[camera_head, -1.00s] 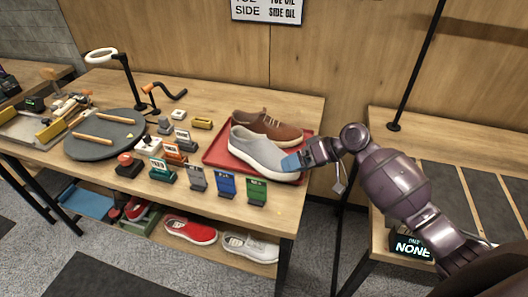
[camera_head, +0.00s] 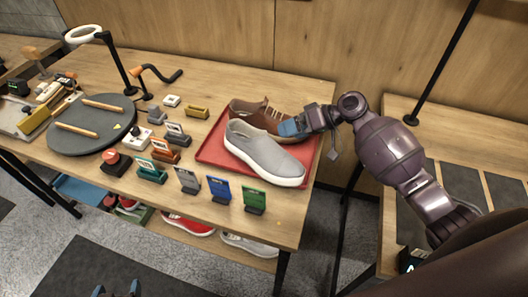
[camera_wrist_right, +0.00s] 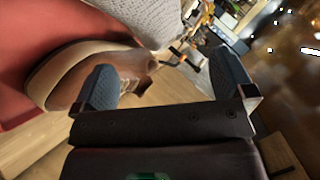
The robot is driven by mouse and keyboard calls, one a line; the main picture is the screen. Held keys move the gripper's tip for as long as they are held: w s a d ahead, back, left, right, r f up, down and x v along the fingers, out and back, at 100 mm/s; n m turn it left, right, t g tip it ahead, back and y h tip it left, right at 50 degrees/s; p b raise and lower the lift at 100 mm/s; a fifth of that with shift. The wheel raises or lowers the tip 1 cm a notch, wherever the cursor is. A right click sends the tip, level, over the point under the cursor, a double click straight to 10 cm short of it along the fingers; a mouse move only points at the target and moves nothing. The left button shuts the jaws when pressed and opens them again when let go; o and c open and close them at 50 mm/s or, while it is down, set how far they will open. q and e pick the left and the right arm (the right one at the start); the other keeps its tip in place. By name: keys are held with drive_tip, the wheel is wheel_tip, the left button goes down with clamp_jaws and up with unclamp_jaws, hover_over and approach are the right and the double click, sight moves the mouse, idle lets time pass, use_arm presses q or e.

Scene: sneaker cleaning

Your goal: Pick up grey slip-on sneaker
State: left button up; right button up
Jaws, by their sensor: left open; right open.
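The grey slip-on sneaker (camera_head: 262,150) with a white sole lies at the front of a red tray (camera_head: 213,149). A brown lace-up shoe (camera_head: 256,116) lies behind it. My right gripper (camera_head: 291,127) is at the brown shoe's right end, just behind the grey sneaker. In the right wrist view the open fingers (camera_wrist_right: 165,88) have nothing clamped between them; the brown shoe (camera_wrist_right: 85,62) is by the left finger, and the grey knit upper (camera_wrist_right: 165,18) shows at the top. My left gripper (camera_head: 117,290) shows only two separated blue fingertips at the bottom edge, empty.
Several small stands, including a blue one (camera_head: 219,189) and a green one (camera_head: 254,201), line the table's front. A round dark mat (camera_head: 92,122) and ring lamp (camera_head: 83,34) are at left. Red (camera_head: 188,225) and white shoes (camera_head: 249,245) sit on the shelf below.

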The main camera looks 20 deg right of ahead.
sight(271, 138)
drive_tip(key=shift+x, duration=1.25)
drive_tip(key=shift+w+a+f, duration=0.25)
drive_tip(key=shift+a+f, duration=0.05)
drive_tip(key=shift+a, duration=0.15)
drive_tip(key=shift+p+x, duration=0.35)
drive_tip(key=shift+x, duration=1.9)
use_arm(q)
drive_tip(key=shift+w+r, duration=0.45)
drive_tip(key=shift+r, duration=0.2)
use_arm(e)
drive_tip(key=shift+d, duration=0.1)
drive_tip(key=shift+c, duration=0.5)
